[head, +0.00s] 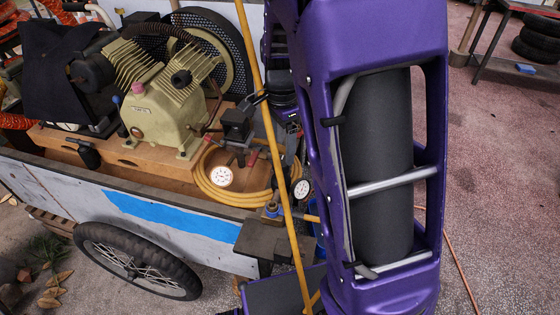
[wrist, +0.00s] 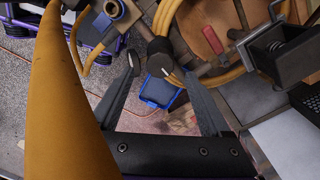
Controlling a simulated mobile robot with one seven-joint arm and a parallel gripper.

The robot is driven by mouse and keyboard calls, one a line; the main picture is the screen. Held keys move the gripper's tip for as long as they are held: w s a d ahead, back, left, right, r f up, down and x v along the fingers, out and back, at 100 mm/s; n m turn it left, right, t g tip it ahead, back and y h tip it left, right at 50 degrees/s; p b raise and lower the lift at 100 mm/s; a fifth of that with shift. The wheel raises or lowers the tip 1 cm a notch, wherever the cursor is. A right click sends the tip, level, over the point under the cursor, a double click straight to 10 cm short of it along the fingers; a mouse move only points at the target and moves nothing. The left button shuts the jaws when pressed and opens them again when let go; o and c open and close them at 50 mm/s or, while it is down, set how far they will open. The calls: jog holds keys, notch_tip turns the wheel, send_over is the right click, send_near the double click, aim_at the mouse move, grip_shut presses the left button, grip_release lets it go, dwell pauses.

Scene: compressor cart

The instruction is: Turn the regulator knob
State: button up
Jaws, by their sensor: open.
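In the wrist view, my gripper (wrist: 159,70) is open, with one dark finger on each side of the gap. A dark rounded knob (wrist: 160,48), which looks like the regulator knob, shows beyond and between the fingertips, joined to metal pipework. It appears ungripped; I cannot tell whether either finger touches it. A brass fitting with a blue ring (wrist: 113,8) is at the top left. In the head view, I cannot make out the knob clearly; the purple arm hides much of that area. A white-faced gauge (head: 302,188) shows beside the arm.
The compressor (head: 160,100) stands on the cart (head: 200,232) beside a coiled yellow hose (head: 205,187). Another gauge (head: 221,177) and a red handle (wrist: 208,40) are near the pipework. A large yellow hose (wrist: 62,130) crosses the wrist view's left side. Open floor (head: 490,200) lies at right.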

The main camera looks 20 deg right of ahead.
aim_at(281, 161)
notch_tip(281, 161, down, 6)
jog(key=shift+r+b, duration=0.15)
jog(key=shift+b, duration=0.4)
grip_shut()
